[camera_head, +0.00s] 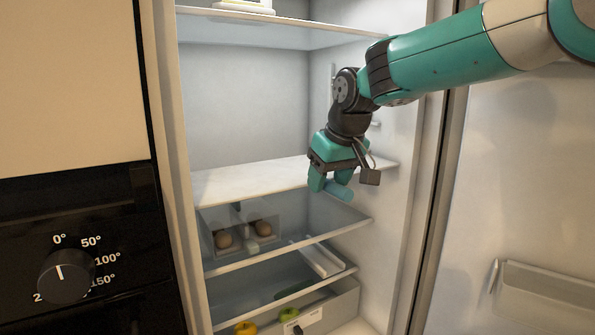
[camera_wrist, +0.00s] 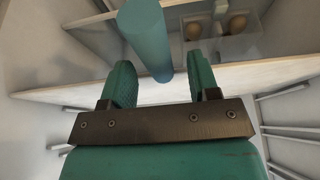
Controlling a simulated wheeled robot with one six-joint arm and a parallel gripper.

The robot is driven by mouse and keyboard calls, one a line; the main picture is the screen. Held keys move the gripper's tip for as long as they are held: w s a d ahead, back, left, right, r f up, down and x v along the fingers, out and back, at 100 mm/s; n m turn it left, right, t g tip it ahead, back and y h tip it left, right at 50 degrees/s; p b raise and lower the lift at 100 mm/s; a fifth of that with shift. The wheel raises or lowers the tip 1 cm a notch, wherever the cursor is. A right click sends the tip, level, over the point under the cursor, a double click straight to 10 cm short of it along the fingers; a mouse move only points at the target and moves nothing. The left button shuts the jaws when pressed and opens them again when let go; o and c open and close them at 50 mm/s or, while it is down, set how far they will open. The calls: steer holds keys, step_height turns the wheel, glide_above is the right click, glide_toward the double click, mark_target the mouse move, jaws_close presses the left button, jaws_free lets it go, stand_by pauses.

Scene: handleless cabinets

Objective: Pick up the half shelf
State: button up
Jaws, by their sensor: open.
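The half shelf (camera_head: 250,180) is a thin, pale board lying level across the middle of the open fridge. In the wrist view its pale front edge (camera_wrist: 270,72) runs crosswise behind my fingers. My gripper (camera_head: 330,183) is open at the right part of the shelf, in front of its edge. In the wrist view the two teal fingers (camera_wrist: 162,78) stand apart. A teal cylinder (camera_wrist: 145,38) shows between and beyond them; it also shows by the fingertips in the head view (camera_head: 339,190). I cannot tell whether the fingers touch the shelf or the cylinder.
Eggs (camera_head: 263,229) lie in a holder below the shelf. Lower down are a glass shelf (camera_head: 290,248) and a drawer with fruit (camera_head: 289,315). An upper shelf (camera_head: 270,32) is overhead. The open door (camera_head: 520,200) stands right, an oven (camera_head: 85,240) left.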

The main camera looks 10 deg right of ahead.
steer(key=shift+f, duration=0.25)
stand_by(0.3)
steer(key=shift+r, duration=0.1)
jaws_close()
